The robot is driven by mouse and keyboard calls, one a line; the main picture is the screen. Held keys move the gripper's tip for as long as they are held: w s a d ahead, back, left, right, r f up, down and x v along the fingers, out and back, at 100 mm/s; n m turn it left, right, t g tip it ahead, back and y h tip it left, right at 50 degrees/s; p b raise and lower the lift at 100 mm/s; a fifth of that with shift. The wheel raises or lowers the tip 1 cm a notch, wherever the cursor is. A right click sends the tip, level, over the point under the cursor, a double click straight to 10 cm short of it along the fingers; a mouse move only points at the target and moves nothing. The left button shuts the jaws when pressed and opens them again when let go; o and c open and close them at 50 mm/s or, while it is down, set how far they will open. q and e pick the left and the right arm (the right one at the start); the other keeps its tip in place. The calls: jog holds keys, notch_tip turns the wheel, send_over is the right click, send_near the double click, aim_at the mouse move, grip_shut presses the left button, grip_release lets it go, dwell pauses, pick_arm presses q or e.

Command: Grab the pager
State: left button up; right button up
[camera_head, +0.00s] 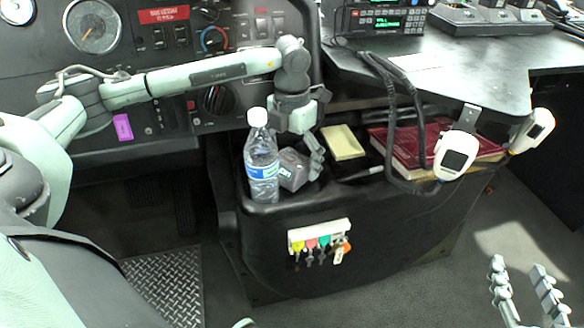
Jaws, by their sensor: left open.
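A small grey box-shaped device (293,170), which looks like the pager, sits in the black console tray just right of a clear water bottle. My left gripper (304,152) points down over the tray, directly at this device. It is open, with one finger along the device's right side; its other finger is hard to make out, and I cannot tell whether it touches the device. My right gripper (526,292) is at the bottom right, open and empty, over the floor and far from the device.
The water bottle (261,160) stands close to my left gripper. A yellow pad (343,143) and a red book (398,142) lie to the right. White handheld devices (456,155) (531,131) hang at the desk edge (470,85). A key rack (318,235) is on the console front.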

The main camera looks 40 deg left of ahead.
pick_arm(q)
jog(key=shift+f, duration=0.15)
jog(key=shift+c, duration=0.5)
jog(key=c, duration=1.4)
